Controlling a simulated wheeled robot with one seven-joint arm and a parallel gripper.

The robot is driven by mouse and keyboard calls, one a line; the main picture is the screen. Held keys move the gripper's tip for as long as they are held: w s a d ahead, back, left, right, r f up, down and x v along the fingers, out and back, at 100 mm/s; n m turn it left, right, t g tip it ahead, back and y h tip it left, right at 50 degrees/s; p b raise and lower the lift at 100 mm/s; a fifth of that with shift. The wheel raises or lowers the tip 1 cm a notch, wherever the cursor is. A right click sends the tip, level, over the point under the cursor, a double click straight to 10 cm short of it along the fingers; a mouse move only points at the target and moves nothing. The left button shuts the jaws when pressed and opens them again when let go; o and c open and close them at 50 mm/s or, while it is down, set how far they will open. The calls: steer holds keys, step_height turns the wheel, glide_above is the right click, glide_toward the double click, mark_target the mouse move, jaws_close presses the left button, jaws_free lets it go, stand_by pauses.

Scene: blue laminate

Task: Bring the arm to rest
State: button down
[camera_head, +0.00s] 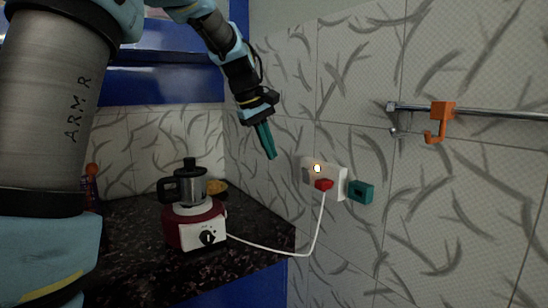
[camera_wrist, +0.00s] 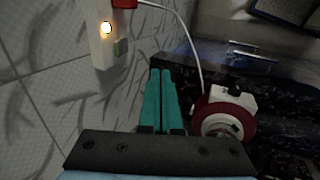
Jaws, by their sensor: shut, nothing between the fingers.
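My gripper (camera_head: 266,140) hangs from my arm in the head view, pointing down and slightly right, in front of the tiled wall and above the counter's right end. Its teal fingers are shut with nothing between them. In the wrist view the gripper (camera_wrist: 161,75) shows the two fingers side by side. It is apart from the wall socket and the mixer.
A mixer with a dark red base (camera_head: 195,226) stands on the dark speckled counter (camera_head: 140,235). Its white cable runs to a red plug (camera_head: 323,185) in the wall socket (camera_head: 341,181), where a light glows. A teal block (camera_head: 360,192) and a rail with an orange hook (camera_head: 440,115) are on the wall.

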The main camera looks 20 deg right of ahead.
stand_by(0.4)
steer(key=a+f+y, duration=0.1)
steer(key=a+f, duration=0.4)
steer(key=a, duration=0.4)
steer(key=a+f+y, duration=0.1)
steer(key=a+f, duration=0.5)
steer(key=a, duration=0.3)
steer(key=s+a+f+m+y, duration=0.1)
steer(key=s+a+f, duration=0.3)
steer(key=s+a, duration=0.2)
steer(key=s+a+f+m+y, duration=0.1)
steer(key=s+a+f+m, duration=0.1)
steer(key=s+a+f, duration=0.3)
steer(key=s+a, duration=0.1)
steer(key=a, duration=0.3)
steer(key=shift+s+a+f+t, duration=0.2)
steer(key=shift+a+f+t, duration=0.05)
steer(key=shift+a+t, duration=0.15)
